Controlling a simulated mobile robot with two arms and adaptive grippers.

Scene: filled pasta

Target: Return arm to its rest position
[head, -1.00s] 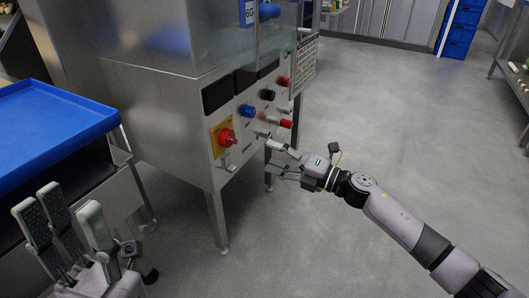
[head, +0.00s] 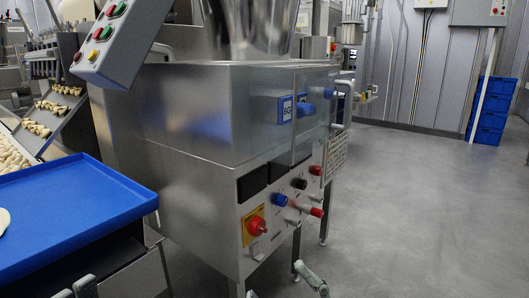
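Only fingertips of my grippers show, at the bottom edge of the head view. My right gripper (head: 283,285) has its fingertips wide apart, with nothing seen between them. It is in front of and below the steel machine's control panel (head: 283,203), apart from the knobs. My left gripper (head: 75,290) shows as pale fingertips below the blue tray (head: 75,208). Its fingers stood apart with nothing between them in the earlier view. Both arms and the gripper bodies are out of frame.
The steel machine (head: 190,195) fills the middle, with a red emergency knob (head: 257,226) and several coloured knobs. A button box (head: 115,40) hangs at upper left. Filled pasta (head: 62,105) lies on a conveyor at left. Blue crates (head: 490,110) stand at back right. The right floor is clear.

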